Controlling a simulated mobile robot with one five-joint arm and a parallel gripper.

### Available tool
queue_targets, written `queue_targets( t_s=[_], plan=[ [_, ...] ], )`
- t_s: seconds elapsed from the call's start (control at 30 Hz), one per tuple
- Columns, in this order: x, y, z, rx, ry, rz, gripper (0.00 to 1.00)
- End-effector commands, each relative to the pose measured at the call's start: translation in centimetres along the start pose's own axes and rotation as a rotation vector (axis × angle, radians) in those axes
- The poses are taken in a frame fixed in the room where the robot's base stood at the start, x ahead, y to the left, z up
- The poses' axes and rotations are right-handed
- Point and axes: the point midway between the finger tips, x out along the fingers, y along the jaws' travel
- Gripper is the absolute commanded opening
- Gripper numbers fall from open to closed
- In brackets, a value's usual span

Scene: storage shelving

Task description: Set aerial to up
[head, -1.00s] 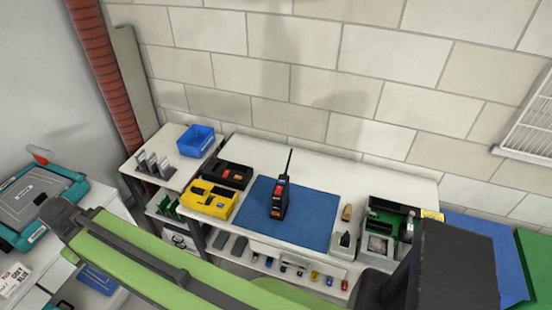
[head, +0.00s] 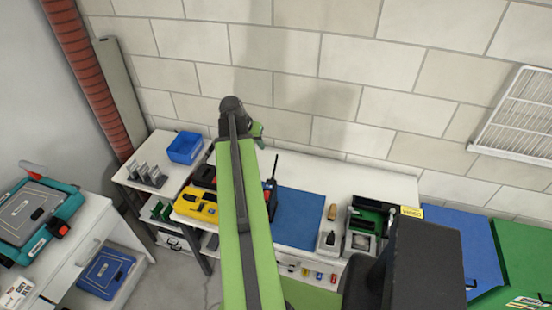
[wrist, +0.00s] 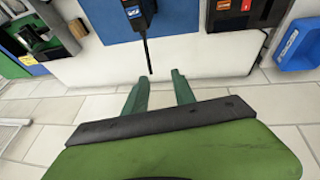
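A dark handheld radio with red-orange parts (head: 267,186) stands on the blue mat (head: 302,220), partly hidden behind my arm in the head view. Its thin black aerial (head: 274,166) points upward in the picture; its exact angle is unclear. In the wrist view the radio (wrist: 138,13) is at the top edge, with the aerial (wrist: 147,52) running toward my fingers. My gripper (wrist: 158,82) is open and empty, its two green fingers apart. The aerial's tip appears between the fingertips in the picture; I see no contact. The gripper's end (head: 257,132) shows above the bench's back edge in the head view.
A blue bin (head: 185,147) sits on the side table. A green and black device (head: 366,220) is at the right. The brick wall (head: 330,90) rises behind the bench.

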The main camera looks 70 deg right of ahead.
Motion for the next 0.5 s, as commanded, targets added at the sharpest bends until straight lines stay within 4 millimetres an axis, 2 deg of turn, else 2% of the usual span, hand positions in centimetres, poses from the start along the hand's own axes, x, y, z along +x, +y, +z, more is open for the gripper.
queue_targets(
  t_s=[0.03,0.13,0.37,0.5],
  plan=[
    [0.2,1.6,-0.9,0.033,0.004,0.013,0.32],
    [0.6,3.1,-1.5,0.065,0.008,0.025,0.32],
    [1.4,3.2,-1.4,0.067,0.009,0.026,0.32],
    [3.2,3.2,-1.4,0.067,0.008,0.026,0.32]
  ],
)
